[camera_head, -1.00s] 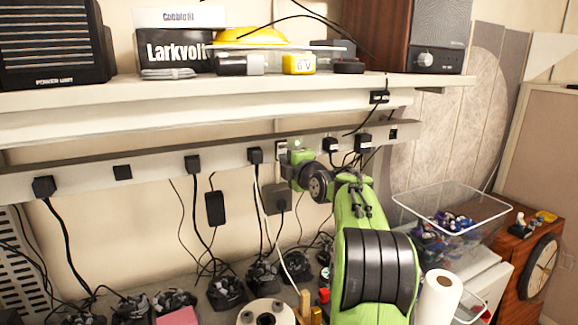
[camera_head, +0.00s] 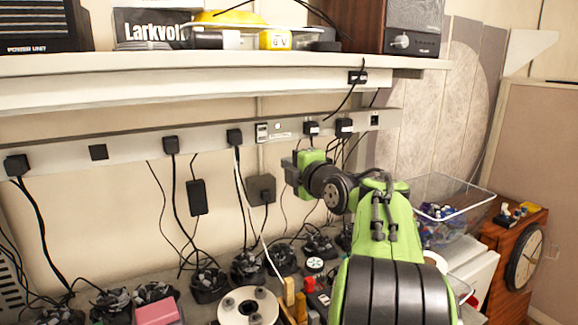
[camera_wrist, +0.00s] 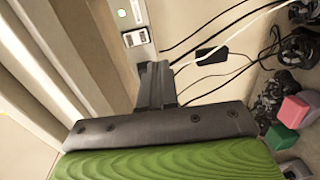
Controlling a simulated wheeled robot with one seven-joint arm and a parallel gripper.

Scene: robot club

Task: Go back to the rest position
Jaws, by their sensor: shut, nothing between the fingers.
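My gripper (camera_wrist: 157,85) is shut and empty in the wrist view, its dark fingers together in front of the wall strip. In the head view my green and black arm reaches up from the lower right, and its end is just below the power strip (camera_head: 219,138). The fingers themselves are hidden or too small to tell there. The gripper appears apart from the strip.
A shelf (camera_head: 150,68) with boxes and a speaker overhangs the strip. Cables hang below it. A clear bin (camera_head: 470,193) stands at right, near a wooden clock cabinet (camera_head: 497,247).

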